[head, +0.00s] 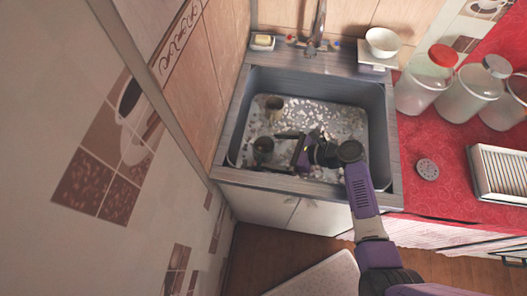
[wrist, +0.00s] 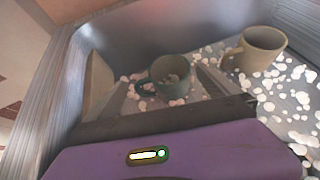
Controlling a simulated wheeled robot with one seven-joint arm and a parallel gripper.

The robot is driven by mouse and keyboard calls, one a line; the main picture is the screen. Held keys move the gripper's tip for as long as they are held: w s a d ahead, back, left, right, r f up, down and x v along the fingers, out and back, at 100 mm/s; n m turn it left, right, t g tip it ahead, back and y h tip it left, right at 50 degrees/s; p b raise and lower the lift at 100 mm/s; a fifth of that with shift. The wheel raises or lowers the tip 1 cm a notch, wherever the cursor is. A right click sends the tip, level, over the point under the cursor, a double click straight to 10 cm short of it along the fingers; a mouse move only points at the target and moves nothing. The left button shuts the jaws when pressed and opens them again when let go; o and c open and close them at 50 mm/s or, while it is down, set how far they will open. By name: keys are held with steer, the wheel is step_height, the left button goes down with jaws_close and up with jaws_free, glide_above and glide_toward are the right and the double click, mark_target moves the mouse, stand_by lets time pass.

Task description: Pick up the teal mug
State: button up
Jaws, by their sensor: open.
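The teal mug (head: 263,148) stands upright in the sink, on the left side of the basin floor. In the wrist view the dark teal mug (wrist: 168,88) shows its handle to the left and some pale bits inside or seen through its opening. My gripper (head: 281,152) is inside the sink, just right of the mug in the head view, with its jaws open. In the wrist view my gripper's fingers (wrist: 148,72) are spread wide, with the mug ahead and between them. I cannot tell how much gap is left. Nothing is held.
A beige mug (wrist: 261,52) stands near the teal one, behind it in the head view (head: 274,104). Sink walls (head: 378,125) surround my gripper. Pale foam patches cover the basin floor. A faucet (head: 318,30), white bowl (head: 382,40) and lidded jars (head: 425,82) stand outside the basin.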

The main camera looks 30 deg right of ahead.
mark_target(262, 155)
steer(key=shift+x, duration=2.6)
steer(key=shift+c, duration=0.2)
steer(key=c, duration=1.3)
steer(key=shift+c, duration=0.2)
steer(key=shift+r, duration=0.1)
